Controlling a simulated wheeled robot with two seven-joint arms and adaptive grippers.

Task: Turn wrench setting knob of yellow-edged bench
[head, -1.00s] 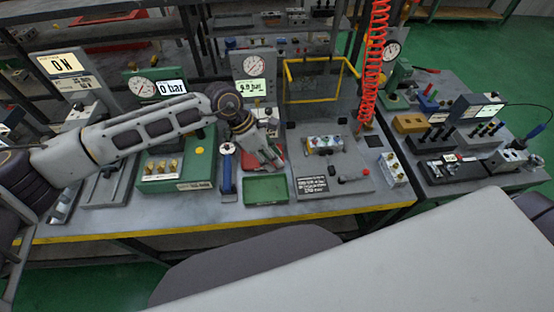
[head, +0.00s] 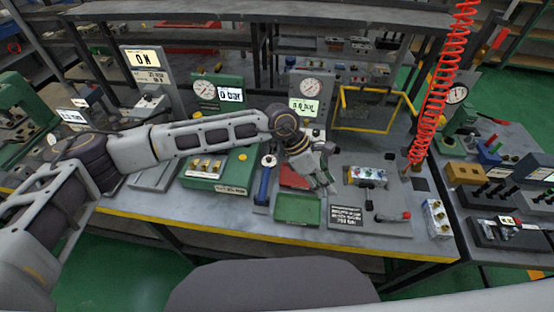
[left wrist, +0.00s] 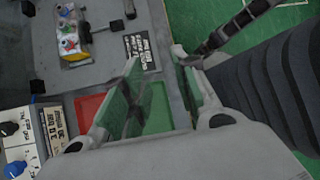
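The yellow-edged bench (head: 150,211) runs across the head view. A blue-handled wrench (head: 265,182) lies on it, between the green valve box and the small trays, its round metal head toward the back. Its setting knob is too small to tell apart. My left gripper (head: 327,184) is to the right of the wrench, above the bench behind the green tray (head: 298,209), apart from the wrench. In the left wrist view its fingers (left wrist: 156,58) are spread with nothing held between them; the wrench cannot be made out there. My right gripper is not in view.
A red tray (head: 291,178) lies behind the green one. The green valve box (head: 215,172) stands left of the wrench. A red coiled hose (head: 440,95) hangs at right.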

